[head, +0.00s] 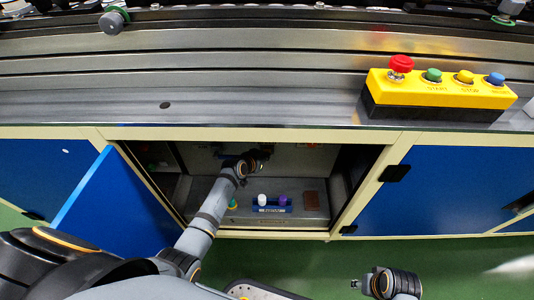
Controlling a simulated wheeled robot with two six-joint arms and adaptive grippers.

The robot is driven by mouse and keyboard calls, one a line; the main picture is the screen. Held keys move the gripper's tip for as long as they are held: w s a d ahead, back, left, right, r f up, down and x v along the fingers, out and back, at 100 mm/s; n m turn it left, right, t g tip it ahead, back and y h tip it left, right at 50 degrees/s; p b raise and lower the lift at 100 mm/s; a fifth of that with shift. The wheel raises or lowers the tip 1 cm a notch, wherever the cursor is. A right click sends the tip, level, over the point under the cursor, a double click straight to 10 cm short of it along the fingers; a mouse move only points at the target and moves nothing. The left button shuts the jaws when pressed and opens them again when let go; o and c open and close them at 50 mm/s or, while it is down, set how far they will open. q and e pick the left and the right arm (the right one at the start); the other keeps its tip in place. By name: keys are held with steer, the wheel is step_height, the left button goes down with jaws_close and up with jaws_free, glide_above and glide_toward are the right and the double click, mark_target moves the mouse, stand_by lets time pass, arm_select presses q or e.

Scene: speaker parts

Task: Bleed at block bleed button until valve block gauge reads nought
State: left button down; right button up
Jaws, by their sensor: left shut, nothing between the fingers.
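My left arm reaches through an open cabinet doorway. My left gripper (262,158) is shut and empty, in the upper part of the cabinet near its back wall. Below it, on the cabinet floor, stands a small blue holder (272,209) with a white knob-like piece (262,199) and a purple one (283,200). I cannot make out a bleed button or a gauge; the gripper and arm cover part of the cabinet's interior. My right gripper (357,284) is outside, low over the green floor, and too small to tell open from shut.
The blue cabinet door (115,205) stands open at the left. A yellow button box (440,92) with a red mushroom button (400,66) sits on the grey rail bench above. A brown block (312,200) and a green-and-yellow piece (232,204) are inside the cabinet.

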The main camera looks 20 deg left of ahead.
stand_by(0.8)
arm_select(q)
steer(key=shift+s+d+p, duration=0.3)
steer(key=shift+s+p, duration=0.4)
steer(key=shift+s, duration=0.2)
steer(key=shift+s, duration=0.1)
steer(key=s+p, duration=0.1)
steer(key=s, duration=0.1)
steer(key=s+d+p, duration=0.1)
steer(key=s+p, duration=0.1)
steer(key=shift+s+d, duration=0.15)
steer(key=shift+s, duration=0.15)
